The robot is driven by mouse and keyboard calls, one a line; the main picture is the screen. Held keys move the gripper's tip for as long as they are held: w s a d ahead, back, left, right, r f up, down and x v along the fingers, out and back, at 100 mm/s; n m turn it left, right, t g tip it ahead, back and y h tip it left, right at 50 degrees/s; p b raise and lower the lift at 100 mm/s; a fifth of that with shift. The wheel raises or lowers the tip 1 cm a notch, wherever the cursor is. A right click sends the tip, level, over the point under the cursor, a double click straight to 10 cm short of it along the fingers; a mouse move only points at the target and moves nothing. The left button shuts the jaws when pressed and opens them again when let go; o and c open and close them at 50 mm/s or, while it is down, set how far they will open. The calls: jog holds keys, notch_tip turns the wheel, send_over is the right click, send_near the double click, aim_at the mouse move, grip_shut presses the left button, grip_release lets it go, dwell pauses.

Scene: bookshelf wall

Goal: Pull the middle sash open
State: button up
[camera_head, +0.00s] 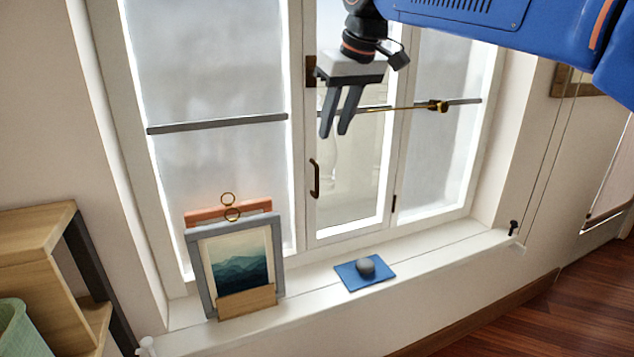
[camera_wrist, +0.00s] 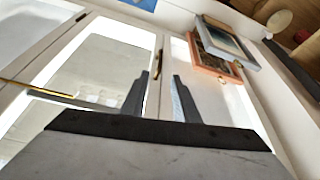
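A brown latch piece (camera_head: 311,71) is partly beside my gripper.
A blue mat (camera_head: 350,281) with a dark round stone (camera_head: 367,267) lies below the sash. A wooden shelf (camera_head: 30,240) is at the left.

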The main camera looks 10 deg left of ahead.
aim_at(318, 177)
jog(key=x, duration=1.7)
jog(key=shift+w+a+f, duration=0.1)
jog(key=shift+w, duration=0.1)
jog(key=shift+c, duration=0.7)
grip_shut()
